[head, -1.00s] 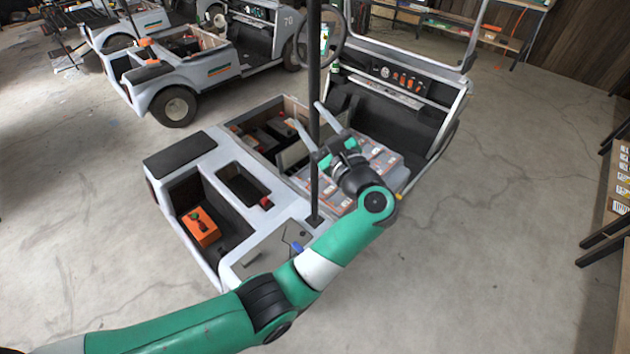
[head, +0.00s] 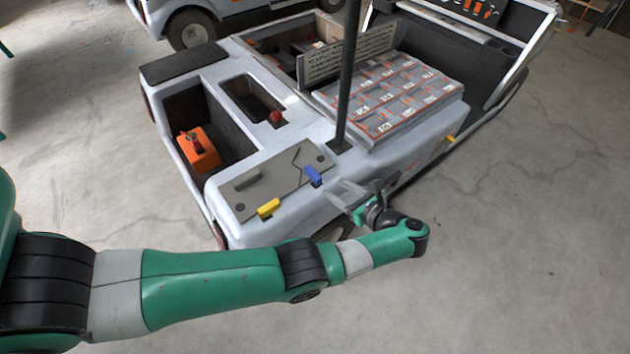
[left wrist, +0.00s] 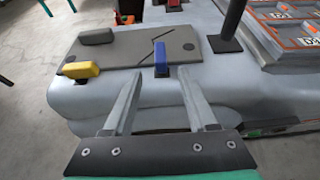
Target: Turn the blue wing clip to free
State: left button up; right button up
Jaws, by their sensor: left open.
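The blue wing clip (head: 313,175) sits at the edge of a grey plate (head: 270,184) on the white cart body, near the foot of the black post. In the left wrist view the blue clip (left wrist: 161,58) stands ahead of my left gripper (left wrist: 158,85), lined up between its two fingers and beyond their tips. In the head view my left gripper (head: 345,193) is just right of and below the clip, open and empty, apart from it. My right gripper is not in view.
A yellow clip (head: 268,208) sits on the plate's near edge, left of the blue one. The black post (head: 346,85) rises close behind the gripper. A grey gridded block (head: 392,98) lies right of the post. An orange box (head: 199,148) sits in the left compartment.

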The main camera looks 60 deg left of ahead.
aim_at(315, 174)
pick_arm(q)
jog(key=b+x, duration=0.1)
jog(key=x, duration=1)
jog(key=shift+a, duration=0.35)
grip_shut()
